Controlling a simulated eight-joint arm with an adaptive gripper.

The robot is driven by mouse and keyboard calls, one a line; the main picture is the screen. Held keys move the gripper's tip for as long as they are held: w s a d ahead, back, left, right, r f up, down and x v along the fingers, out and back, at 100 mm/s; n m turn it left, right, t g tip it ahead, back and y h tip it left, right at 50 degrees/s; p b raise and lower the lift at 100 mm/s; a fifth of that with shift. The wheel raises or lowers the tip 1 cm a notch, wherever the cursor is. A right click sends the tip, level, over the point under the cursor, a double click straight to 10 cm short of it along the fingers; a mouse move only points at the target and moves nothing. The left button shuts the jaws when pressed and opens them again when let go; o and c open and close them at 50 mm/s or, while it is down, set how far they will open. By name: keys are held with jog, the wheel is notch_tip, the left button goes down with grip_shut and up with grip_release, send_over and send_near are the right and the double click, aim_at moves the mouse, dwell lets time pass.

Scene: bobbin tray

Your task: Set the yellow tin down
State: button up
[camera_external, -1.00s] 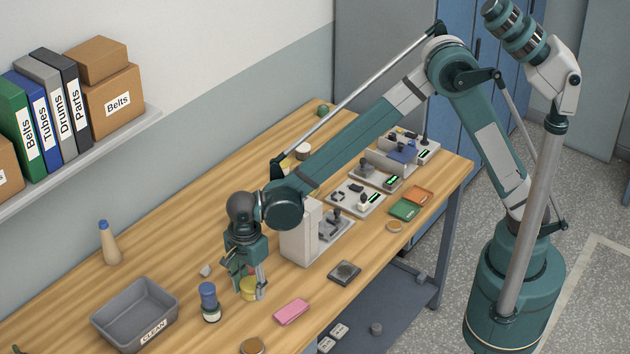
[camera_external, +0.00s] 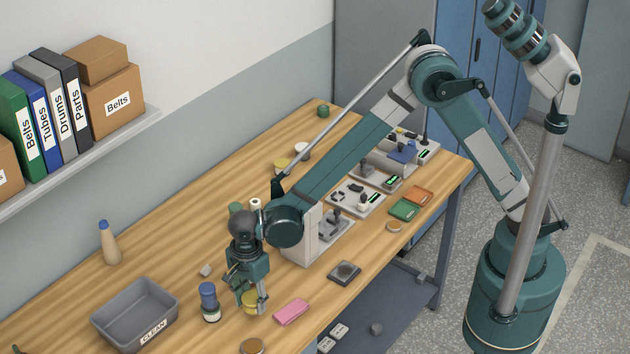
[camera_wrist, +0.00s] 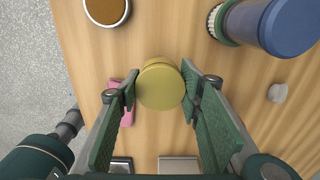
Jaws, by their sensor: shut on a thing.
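The yellow tin (camera_external: 250,297) is a short round tin with a flat lid. My gripper (camera_external: 251,308) is shut on it, with one finger on each side and pointing down at the table. In the wrist view the tin (camera_wrist: 160,85) sits upright between the green finger pads of my gripper (camera_wrist: 159,92). It is very low over the wooden table; I cannot tell if its base touches the wood. The fingers hide part of its side in the external view.
A blue-topped cylinder (camera_external: 210,302) stands close on the left, a pink cloth (camera_external: 292,312) lies close on the right. A brown-topped round container (camera_external: 253,346) is near the front edge. A grey bin (camera_external: 135,318) marked CLEAN and a small grey lump (camera_external: 206,270) are further left.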

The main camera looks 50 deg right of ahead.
aim_at(253, 309)
dwell(0.3)
jog(key=shift+f, duration=1.95)
jog(key=shift+f, duration=0.1)
jog(key=o, duration=1)
jog(key=shift+c, duration=0.2)
jog(key=shift+r, duration=6.15)
